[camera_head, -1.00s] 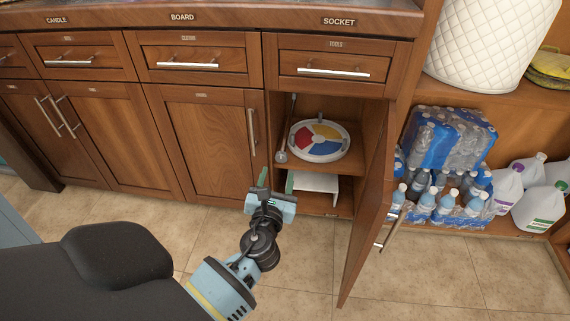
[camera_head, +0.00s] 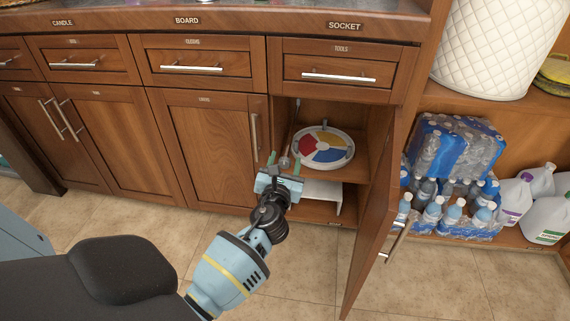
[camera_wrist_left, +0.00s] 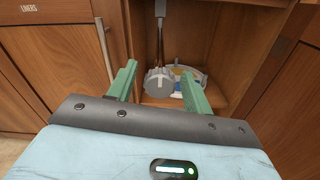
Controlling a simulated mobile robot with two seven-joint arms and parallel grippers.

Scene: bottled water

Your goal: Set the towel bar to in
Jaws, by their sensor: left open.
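The towel bar appears to be the thin metal rod (camera_head: 294,125) along the left inner wall of the open cabinet. In the left wrist view its rod (camera_wrist_left: 160,35) runs down to a round grey end (camera_wrist_left: 159,82). My left gripper (camera_head: 284,160) is open at the cabinet's front opening, its green fingers pointing in. In the left wrist view the round end appears between the fingers (camera_wrist_left: 159,73), deeper in; I see no contact. My right gripper is not in view.
The open cabinet door (camera_head: 376,215) stands to the right of my left arm. A coloured round disc (camera_head: 323,147) lies on the shelf, above a white object (camera_head: 322,194). Packs of bottled water (camera_head: 455,150) and jugs (camera_head: 545,215) stand right. Floor in front is clear.

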